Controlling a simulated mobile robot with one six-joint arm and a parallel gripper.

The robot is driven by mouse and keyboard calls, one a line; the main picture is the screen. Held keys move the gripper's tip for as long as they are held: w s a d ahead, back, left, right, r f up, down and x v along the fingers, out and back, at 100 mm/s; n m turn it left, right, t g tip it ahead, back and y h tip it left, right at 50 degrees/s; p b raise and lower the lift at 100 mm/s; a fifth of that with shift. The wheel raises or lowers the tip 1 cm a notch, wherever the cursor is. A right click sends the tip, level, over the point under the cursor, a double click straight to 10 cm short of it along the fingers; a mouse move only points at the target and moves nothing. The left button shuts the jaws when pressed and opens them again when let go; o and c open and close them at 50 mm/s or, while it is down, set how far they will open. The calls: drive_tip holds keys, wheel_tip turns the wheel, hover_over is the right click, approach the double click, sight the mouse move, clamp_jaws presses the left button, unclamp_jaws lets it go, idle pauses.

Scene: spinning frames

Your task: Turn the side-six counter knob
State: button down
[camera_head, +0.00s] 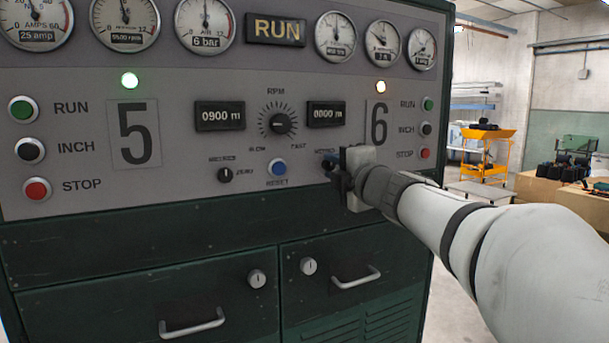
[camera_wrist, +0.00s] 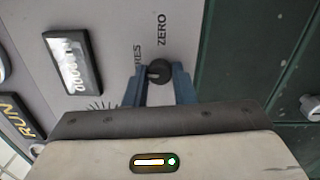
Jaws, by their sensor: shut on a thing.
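The side-six counter knob (camera_wrist: 159,71) is a small round black knob on the grey panel, between the partly hidden label ending "RES" and the label "ZERO". A pale mark on it points left in the wrist view. My gripper (camera_wrist: 160,83) has its two blue fingers on either side of the knob and is shut on it. In the head view my gripper (camera_head: 338,172) is against the panel below the big "6" and hides this knob. The side-six counter display (camera_head: 326,114) is above it; its digits are too small to read surely.
The side-five knob (camera_head: 224,175) and the blue reset button (camera_head: 277,168) are to the left. The side-six stop button (camera_head: 425,153) is close to my wrist. Green drawers with handles (camera_head: 356,277) are below. A yellow cart (camera_head: 485,150) stands far behind at right.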

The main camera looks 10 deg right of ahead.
drive_tip(key=c, duration=2.2)
unclamp_jaws()
drive_tip(key=shift+n, duration=0.5)
drive_tip(key=c, duration=1.2)
unclamp_jaws()
drive_tip(key=v, duration=0.7)
drive_tip(key=shift+s, duration=0.35)
drive_tip(key=shift+d+f, duration=0.1)
